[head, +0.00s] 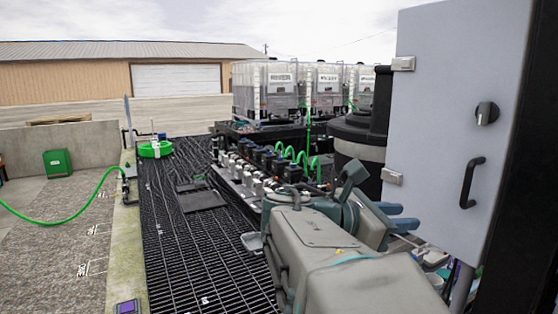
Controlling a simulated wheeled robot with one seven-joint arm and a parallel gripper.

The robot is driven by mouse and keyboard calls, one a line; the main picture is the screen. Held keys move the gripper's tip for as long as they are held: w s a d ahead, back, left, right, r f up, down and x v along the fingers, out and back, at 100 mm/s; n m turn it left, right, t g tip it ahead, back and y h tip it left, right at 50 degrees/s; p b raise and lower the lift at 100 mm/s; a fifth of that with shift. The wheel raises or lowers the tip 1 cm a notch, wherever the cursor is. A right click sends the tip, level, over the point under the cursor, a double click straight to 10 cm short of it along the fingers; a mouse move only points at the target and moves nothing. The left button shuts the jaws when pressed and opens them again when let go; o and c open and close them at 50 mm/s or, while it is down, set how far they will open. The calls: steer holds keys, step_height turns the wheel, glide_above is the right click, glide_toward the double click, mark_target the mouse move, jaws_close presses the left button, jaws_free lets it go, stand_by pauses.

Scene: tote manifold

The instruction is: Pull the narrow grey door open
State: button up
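The narrow grey door (440,110) stands upright at the right, with two light hinges on its left edge. A black bar handle (471,182) is on its lower right part, and a round latch knob (487,113) sits above the handle. The door looks closed, though its right edge meets a dark upright and I see no gap. My gripper (404,216) is left of the handle and lower, near the door's lower left corner. Its two blue-grey fingers point right, apart and with nothing visible between them. It is clear of the handle.
A black drum (360,130) stands behind the door's left edge. A row of valves and pumps (265,170) with green hoses runs along the dark grating. White caged totes (265,90) stand behind. A dark post (525,170) borders the door's right. The grating at left (170,240) is mostly open.

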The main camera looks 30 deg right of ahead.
mark_target(465, 183)
steer(key=shift+n+g+h, duration=0.6)
steer(key=shift+n+h, duration=0.1)
steer(key=shift+h, duration=0.2)
steer(key=s+d+r+p, duration=0.1)
steer(key=d, duration=0.4)
steer(key=s+d+r+p, duration=0.1)
steer(key=d+r, duration=0.1)
steer(key=d, duration=0.3)
steer(key=s+d+r+p, duration=0.1)
steer(key=d, duration=0.4)
steer(key=shift+d+r+p, duration=0.2)
steer(key=shift+d+p, duration=0.05)
steer(key=shift+p, duration=0.05)
steer(key=shift+s, duration=0.1)
